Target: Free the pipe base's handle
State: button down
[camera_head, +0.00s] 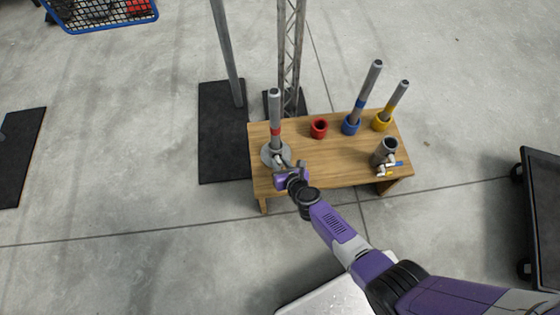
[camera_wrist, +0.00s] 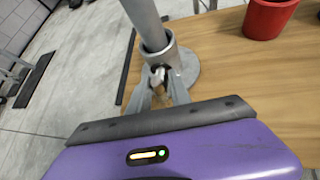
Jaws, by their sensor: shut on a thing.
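The pipe base (camera_head: 268,155) is a grey round flange with a short collar at the left end of the wooden table. A grey pipe with a red band (camera_head: 275,112) stands upright in it. In the wrist view the pipe base (camera_wrist: 190,72) sits just beyond my fingers, with the pipe (camera_wrist: 146,20) rising out of its collar. The handle (camera_wrist: 158,76) is a small pale piece at the front of the collar, partly hidden by my fingertips. My gripper (camera_head: 286,166) is at the collar's near side; in the wrist view my gripper (camera_wrist: 160,90) is shut on the handle.
On the table (camera_head: 335,173) stand a red cup (camera_head: 319,128), a blue holder (camera_head: 351,125) and a yellow holder (camera_head: 381,121), the last two with pipes. A grey cylinder (camera_head: 387,148) with small handles stands at the right. A truss and pole rise behind. A dark cart is far right.

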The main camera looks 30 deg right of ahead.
jog(key=shift+p, duration=0.35)
jog(key=shift+a+r+n+g+h+p, duration=0.2)
jog(key=shift+n+g+h+p, duration=0.1)
jog(key=shift+n+h+p, duration=0.5)
jog(key=shift+w+a+f+n+g+h, duration=0.1)
jog(key=shift+n+g+h, duration=0.05)
jog(key=shift+n+h, duration=0.2)
jog(key=shift+w+a+f+n+g+h, duration=0.15)
jog(key=shift+n+h, duration=0.1)
jog(key=shift+h, duration=0.2)
jog(key=n+h+b, duration=0.2)
jog(key=h, duration=0.1)
jog(key=shift+s+a+f+g+b, duration=0.1)
jog(key=shift+f+g+b, duration=0.2)
jog(key=shift+n+h+b, duration=0.5)
jog(key=shift+h+b, duration=0.1)
jog(key=shift+b, duration=0.25)
jog(key=shift+h+b, duration=0.3)
jog(key=shift+b, duration=0.05)
jog(key=shift+r+n, duration=0.15)
jog(key=shift+n, duration=0.15)
jog(key=c, duration=1.2)
grip_release()
jog(key=shift+c, duration=0.2)
